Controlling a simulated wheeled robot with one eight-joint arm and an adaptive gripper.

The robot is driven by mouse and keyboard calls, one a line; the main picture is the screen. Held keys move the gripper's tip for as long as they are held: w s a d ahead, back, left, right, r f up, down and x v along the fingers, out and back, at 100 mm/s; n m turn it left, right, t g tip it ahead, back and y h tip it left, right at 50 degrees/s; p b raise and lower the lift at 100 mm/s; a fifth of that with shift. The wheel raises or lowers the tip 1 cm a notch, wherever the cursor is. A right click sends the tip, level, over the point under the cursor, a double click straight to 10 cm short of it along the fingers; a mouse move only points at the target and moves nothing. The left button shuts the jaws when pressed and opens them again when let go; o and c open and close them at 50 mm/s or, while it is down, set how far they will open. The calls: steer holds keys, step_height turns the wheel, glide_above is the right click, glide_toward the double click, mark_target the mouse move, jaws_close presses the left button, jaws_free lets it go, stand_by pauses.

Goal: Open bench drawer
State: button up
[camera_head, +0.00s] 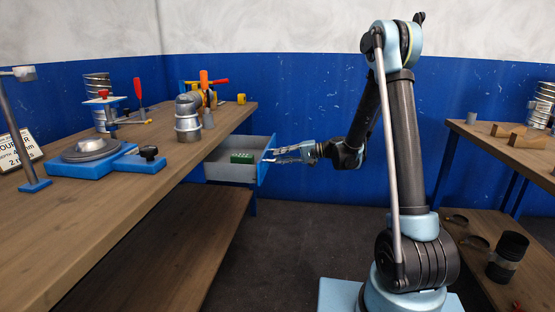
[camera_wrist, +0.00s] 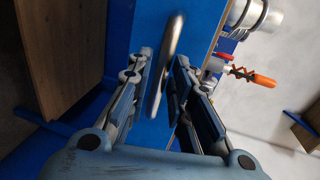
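The bench drawer (camera_head: 231,172) is a grey box with a blue front (camera_head: 265,165), and it stands out from under the left workbench, with its inside showing. A small green item (camera_head: 242,158) lies in it. My gripper (camera_head: 272,156) is at the drawer front, reaching it from the right. In the wrist view, the metal bar handle (camera_wrist: 172,50) of the drawer passes between the two fingertips of my gripper (camera_wrist: 164,68). The exact contact is hard to see.
The left workbench (camera_head: 120,215) carries a blue turntable fixture (camera_head: 95,158), a grey duct elbow (camera_head: 188,118) and several tools. A second bench (camera_head: 500,145) stands at the right, with a dark cylinder (camera_head: 508,257) on its lower shelf. The floor (camera_head: 290,240) between them is clear.

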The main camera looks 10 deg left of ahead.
steer(key=v, duration=1)
steer(key=s+d+f+t+h, duration=0.1)
steer(key=s+d+f+h, duration=0.2)
steer(key=s+d+h, duration=0.4)
steer(key=s+d+f+t+h, duration=0.2)
steer(key=s+d+h, duration=0.6)
steer(key=s+d, duration=1.5)
steer(key=s+f, duration=0.1)
steer(key=s, duration=0.4)
steer(key=shift+s+d+f+h, duration=0.25)
steer(key=shift+f+h, duration=0.05)
steer(key=shift+f, duration=0.1)
steer(key=shift+w+f, duration=0.2)
steer(key=shift+w, duration=0.25)
